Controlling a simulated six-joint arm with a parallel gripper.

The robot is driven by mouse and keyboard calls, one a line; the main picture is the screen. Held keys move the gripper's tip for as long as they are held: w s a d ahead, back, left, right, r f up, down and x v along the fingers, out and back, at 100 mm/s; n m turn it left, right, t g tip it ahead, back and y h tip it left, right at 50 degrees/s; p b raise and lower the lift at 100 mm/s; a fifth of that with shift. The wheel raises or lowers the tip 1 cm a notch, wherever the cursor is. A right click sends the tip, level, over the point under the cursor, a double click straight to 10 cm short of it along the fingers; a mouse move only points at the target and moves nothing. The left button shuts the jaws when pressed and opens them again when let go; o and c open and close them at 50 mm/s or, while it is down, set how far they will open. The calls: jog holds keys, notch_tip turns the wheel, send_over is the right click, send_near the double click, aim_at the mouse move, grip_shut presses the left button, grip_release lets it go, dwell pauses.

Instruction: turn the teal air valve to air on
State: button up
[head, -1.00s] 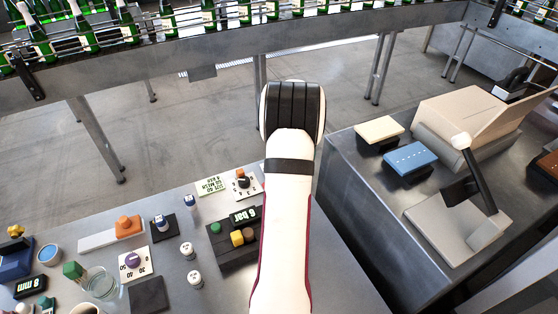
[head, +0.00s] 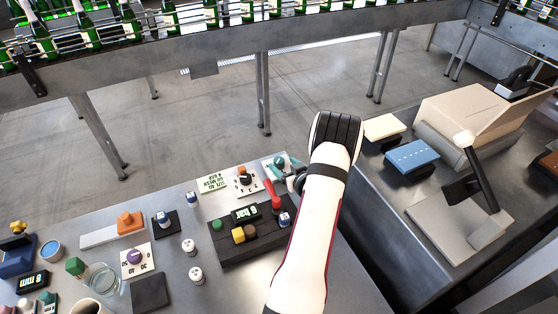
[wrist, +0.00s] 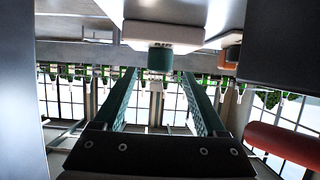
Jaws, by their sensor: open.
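The teal air valve knob (head: 280,161) sits on a small white plate at the right end of the near bench, partly covered by my gripper. In the wrist view the teal knob (wrist: 160,60) hangs from the white plate (wrist: 163,36), as that picture is upside down. My gripper (wrist: 159,76) is open and empty, with its two green-padded fingers apart. The knob shows between and slightly above the fingertips there, and I cannot tell whether it touches them. In the head view my gripper (head: 287,173) is beside the valve, its fingertips mostly hidden.
A black and orange dial (head: 244,176) is left of the valve. Blue and cream pads (head: 411,157) are on the right bench.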

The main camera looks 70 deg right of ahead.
aim_at(280, 161)
jog(key=x, duration=0.4)
jog(key=shift+w+d+f, duration=0.1)
jog(key=shift+w+d, duration=0.1)
jog(key=shift+d, duration=0.05)
